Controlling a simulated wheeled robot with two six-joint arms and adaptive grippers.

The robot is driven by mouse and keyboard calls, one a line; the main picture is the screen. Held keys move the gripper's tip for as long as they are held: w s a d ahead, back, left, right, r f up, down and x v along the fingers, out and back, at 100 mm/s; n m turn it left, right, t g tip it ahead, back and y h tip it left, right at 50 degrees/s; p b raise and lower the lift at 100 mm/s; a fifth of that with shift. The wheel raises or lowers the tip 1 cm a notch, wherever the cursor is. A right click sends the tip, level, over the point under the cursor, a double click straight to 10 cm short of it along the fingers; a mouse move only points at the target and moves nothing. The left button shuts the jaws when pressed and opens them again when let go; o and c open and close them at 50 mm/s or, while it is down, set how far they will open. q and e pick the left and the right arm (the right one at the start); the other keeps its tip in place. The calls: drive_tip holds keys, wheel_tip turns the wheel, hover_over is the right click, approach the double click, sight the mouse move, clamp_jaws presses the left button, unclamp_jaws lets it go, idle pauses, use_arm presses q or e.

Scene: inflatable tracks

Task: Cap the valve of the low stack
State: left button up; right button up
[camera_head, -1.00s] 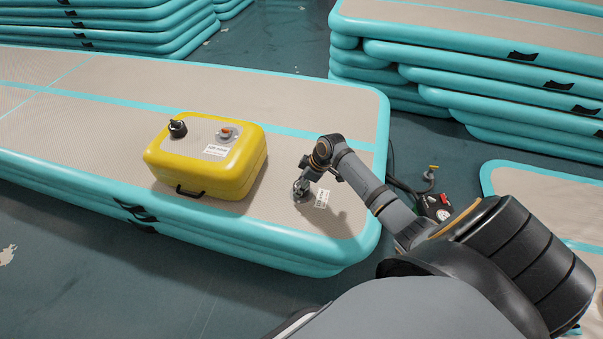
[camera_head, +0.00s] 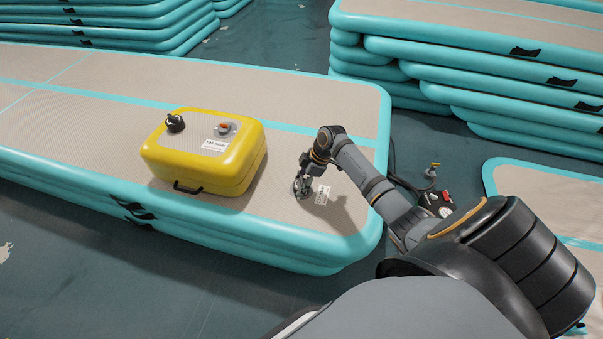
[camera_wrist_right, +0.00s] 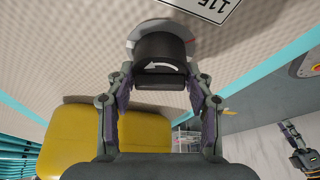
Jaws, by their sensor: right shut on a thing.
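The low stack (camera_head: 60,118) of beige and teal inflatable tracks fills the left and middle of the head view. My right gripper (camera_head: 301,188) is over its top near the front right end. In the right wrist view the gripper's fingers (camera_wrist_right: 160,105) are shut on a black cap (camera_wrist_right: 160,50) with a curved white arrow. The cap is at the pale round valve flange (camera_wrist_right: 136,34), beside a white printed label (camera_wrist_right: 207,8). It hides the valve's middle, and I cannot tell whether it is seated. A small gripper, seemingly my left (camera_wrist_right: 302,148), shows at the right wrist view's edge.
A yellow case (camera_head: 208,160) with a black knob and handle lies on the track left of my right gripper. A pump-like device (camera_head: 437,203) stands on the floor at right. Taller stacks (camera_head: 480,70) stand behind. Another mat (camera_head: 545,190) lies at right.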

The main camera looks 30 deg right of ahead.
drive_tip(key=shift+n, duration=0.8)
drive_tip(key=shift+f+n+g+b, duration=0.1)
drive_tip(key=shift+n+g+b, duration=0.2)
drive_tip(key=shift+b, duration=0.15)
drive_tip(key=n+g+b, duration=0.1)
drive_tip(key=n+b, duration=0.1)
drive_tip(key=n, duration=0.1)
drive_tip(key=shift+y, duration=0.4)
drive_tip(key=shift+n+g+b, duration=0.35)
drive_tip(key=shift+n+g, duration=0.05)
drive_tip(key=shift+n, duration=0.2)
